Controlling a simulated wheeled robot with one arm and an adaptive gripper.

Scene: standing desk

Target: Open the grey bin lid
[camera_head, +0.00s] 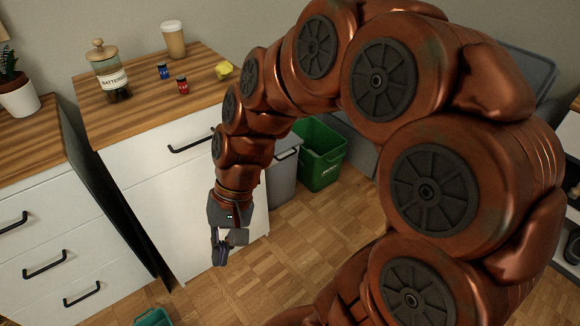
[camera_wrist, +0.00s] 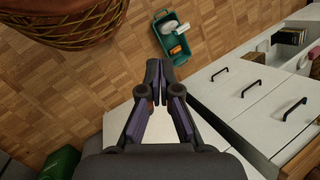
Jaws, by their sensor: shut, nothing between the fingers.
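The grey bin (camera_head: 282,183) stands on the floor between the white cabinet and the green bin in the head view. My arm hides its left part. Its lid (camera_head: 288,144) shows only in part at the top and looks closed. My gripper (camera_head: 220,260) points down in front of the white cabinet, to the left of the grey bin and apart from it. In the wrist view the fingertips of my gripper (camera_wrist: 159,70) meet, with nothing between them. I cannot make out the grey bin in the wrist view.
The open green bin (camera_head: 322,153) stands right of the grey bin. The white cabinet (camera_head: 165,205) has a wooden top with a jar (camera_head: 110,75), cup and small items. Floor before the bins is clear.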

